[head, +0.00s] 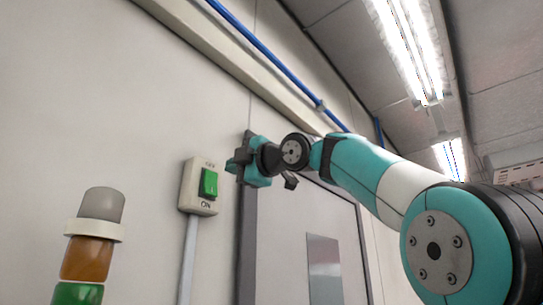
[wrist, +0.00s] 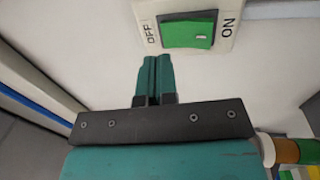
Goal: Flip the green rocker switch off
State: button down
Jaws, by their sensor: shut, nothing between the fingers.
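The green rocker (head: 209,183) sits in a cream switch box on the wall, with OFF printed above it and ON below. In the wrist view the rocker (wrist: 187,30) is at the top, with OFF at its left and ON at its right. Which end is pressed in is hard to tell. My gripper (head: 233,166) is just right of the box in the head view. Its teal fingers (wrist: 156,62) are shut together and empty, pointing toward the switch's OFF half. A gap shows between the fingertips and the rocker in the wrist view.
A stack light (head: 88,245) with grey, orange and green sections stands at lower left. A grey conduit (head: 188,262) runs down from the box. A door (head: 290,240) is right of the switch. A blue pipe (head: 265,48) runs along the upper wall.

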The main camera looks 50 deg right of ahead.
jog(key=s+r, duration=0.1)
jog(key=s, duration=0.8)
jog(key=shift+d, duration=0.2)
jog(key=shift+r, duration=0.1)
